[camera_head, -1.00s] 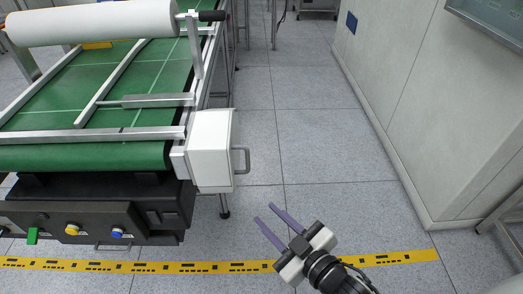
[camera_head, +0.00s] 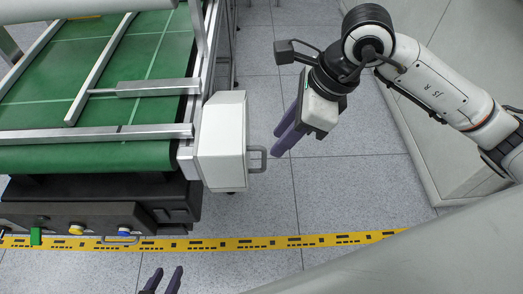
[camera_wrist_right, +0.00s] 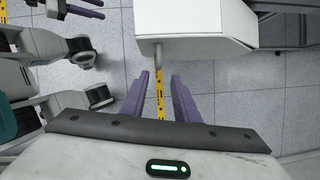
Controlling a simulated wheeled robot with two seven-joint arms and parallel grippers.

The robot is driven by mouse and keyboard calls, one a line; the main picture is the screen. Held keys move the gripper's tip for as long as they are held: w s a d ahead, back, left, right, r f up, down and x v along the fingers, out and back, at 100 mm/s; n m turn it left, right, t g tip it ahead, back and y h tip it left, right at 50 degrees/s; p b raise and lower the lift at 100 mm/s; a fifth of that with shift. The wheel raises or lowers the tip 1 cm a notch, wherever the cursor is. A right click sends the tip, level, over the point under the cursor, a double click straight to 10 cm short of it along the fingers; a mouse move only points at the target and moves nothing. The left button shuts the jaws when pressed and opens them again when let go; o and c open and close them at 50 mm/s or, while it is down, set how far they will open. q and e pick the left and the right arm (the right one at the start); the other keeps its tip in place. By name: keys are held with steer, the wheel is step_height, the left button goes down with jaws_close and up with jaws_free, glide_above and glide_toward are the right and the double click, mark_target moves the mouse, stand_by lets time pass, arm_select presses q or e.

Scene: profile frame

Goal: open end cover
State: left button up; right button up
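The end cover is a white box (camera_head: 222,140) at the right end of the green conveyor. Its grey handle (camera_head: 257,158) sticks out on the right side and looks shut against the frame. My right gripper (camera_head: 278,143) is just right of the handle, with its purple fingers apart and nothing held. In the right wrist view the white cover (camera_wrist_right: 195,20) lies ahead, and the handle (camera_wrist_right: 158,55) is in front of the gap between the fingers (camera_wrist_right: 161,80). My left gripper (camera_head: 167,270) is at the bottom edge, fingers apart and empty; it also shows in the wrist view (camera_wrist_right: 92,8).
The green conveyor (camera_head: 95,155) with metal rails fills the left. A black control panel (camera_head: 60,215) with buttons sits below it. A yellow floor strip (camera_head: 230,243) crosses in front. A pale wall stands at right; the floor right of the cover is open.

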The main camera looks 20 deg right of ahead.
mark_target(264, 167)
steer(key=x, duration=0.9)
steer(key=shift+s+a+f, duration=0.15)
steer(key=shift+a+f, duration=0.05)
steer(key=shift+a, duration=0.05)
jaws_close()
